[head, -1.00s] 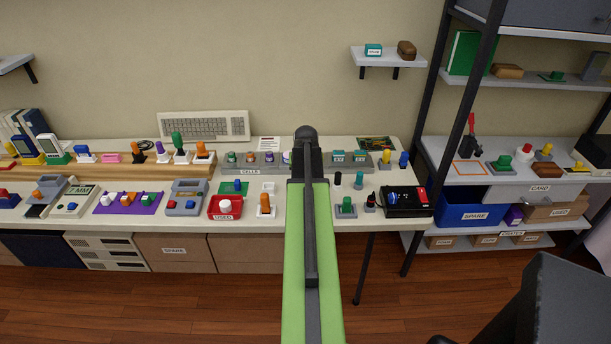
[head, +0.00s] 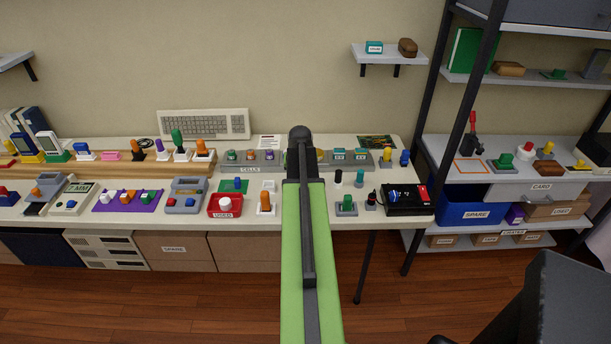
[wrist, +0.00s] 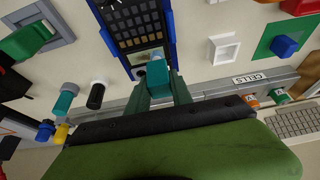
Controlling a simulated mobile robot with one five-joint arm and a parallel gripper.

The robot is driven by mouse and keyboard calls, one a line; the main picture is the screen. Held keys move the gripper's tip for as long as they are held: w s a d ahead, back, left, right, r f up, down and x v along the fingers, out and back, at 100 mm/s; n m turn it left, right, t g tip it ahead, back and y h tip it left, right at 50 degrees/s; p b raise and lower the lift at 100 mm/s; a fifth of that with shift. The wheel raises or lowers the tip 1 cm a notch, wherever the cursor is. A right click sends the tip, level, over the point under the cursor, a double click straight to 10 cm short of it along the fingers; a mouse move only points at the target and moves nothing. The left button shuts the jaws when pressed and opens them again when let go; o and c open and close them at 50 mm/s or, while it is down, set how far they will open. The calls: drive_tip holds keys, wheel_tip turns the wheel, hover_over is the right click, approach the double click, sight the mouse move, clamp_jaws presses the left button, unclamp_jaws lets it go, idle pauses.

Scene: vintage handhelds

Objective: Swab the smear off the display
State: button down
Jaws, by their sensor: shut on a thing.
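In the wrist view a handheld with a blue case and dark keypad (wrist: 137,22) lies on the table. Its small pale display (wrist: 147,56) is just below the keys. My gripper (wrist: 158,90) has its dark green fingers shut on a teal swab (wrist: 157,74). The swab's tip overlaps the lower part of the display; I cannot tell if it touches. The swab and fingers cover part of the display, and no smear can be made out clearly. In the head view my arm hides the handheld, the swab and the fingertips.
A white square socket (wrist: 223,50) stands empty beside the handheld. A black peg (wrist: 97,94) and a teal peg (wrist: 66,99) stand on the other side. The grey CELLS rack (head: 257,168) runs behind. A red USED tray (head: 212,208) sits near the front edge.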

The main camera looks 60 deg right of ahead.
drive_tip(key=shift+w+a, duration=0.15)
drive_tip(key=shift+w, duration=0.1)
drive_tip(key=shift+s, duration=0.1)
drive_tip(key=shift+s+d, duration=0.7)
drive_tip(key=shift+s, duration=0.25)
drive_tip(key=shift+s+d, duration=0.65)
drive_tip(key=shift+s, duration=0.3)
drive_tip(key=shift+w+a+f, duration=0.1)
drive_tip(key=shift+w+a, duration=0.6)
drive_tip(key=shift+w, duration=0.3)
drive_tip(key=shift+w+a, duration=0.7)
drive_tip(key=shift+w, duration=0.3)
